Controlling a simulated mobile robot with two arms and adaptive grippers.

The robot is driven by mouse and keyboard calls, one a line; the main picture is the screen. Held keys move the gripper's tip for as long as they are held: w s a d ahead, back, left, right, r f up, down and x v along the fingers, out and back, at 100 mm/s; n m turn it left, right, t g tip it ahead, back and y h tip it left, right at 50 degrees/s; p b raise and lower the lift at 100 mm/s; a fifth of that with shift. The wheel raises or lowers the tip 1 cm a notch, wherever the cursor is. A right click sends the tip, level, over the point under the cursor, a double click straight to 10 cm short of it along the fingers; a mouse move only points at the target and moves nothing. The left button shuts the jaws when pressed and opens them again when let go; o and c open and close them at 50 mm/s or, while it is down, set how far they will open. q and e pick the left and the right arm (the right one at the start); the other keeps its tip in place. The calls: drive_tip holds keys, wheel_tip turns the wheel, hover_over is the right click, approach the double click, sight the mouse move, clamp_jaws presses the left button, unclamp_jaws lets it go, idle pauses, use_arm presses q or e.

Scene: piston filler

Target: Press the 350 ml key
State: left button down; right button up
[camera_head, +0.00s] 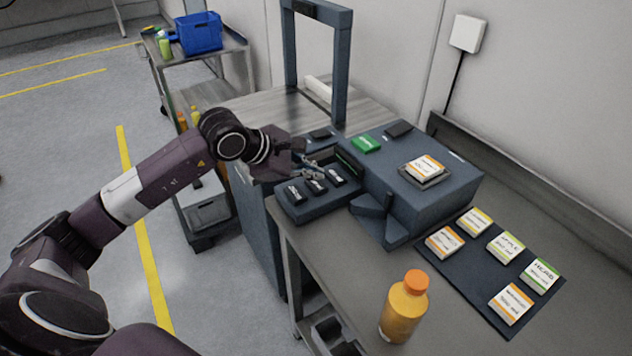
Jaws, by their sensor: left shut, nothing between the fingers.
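The piston filler (430,196) is a dark blue-grey machine on the metal bench. A low key panel (303,211) sticks out at its left side. It carries a row of three dark keys with pale lettering: a left key (294,194), a middle key (316,187) and a right key (336,178). The lettering is too small to read, so I cannot tell which is 350 ml. My left gripper (322,173) is shut and empty, with its tips just over the middle and right keys. I cannot tell whether it touches one. My right gripper is not in view.
An orange-capped bottle (404,306) stands at the bench front. A dark mat (475,279) with several label cards lies right of the machine. A tall blue-grey frame (341,68) rises behind the panel. A trolley (152,50) with a blue crate (199,33) stands behind.

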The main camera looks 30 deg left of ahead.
sight(313, 185)
use_arm(q)
drive_tip(key=shift+r+p, duration=1.3)
drive_tip(key=shift+r, duration=1.25)
drive_tip(key=shift+f, duration=0.1)
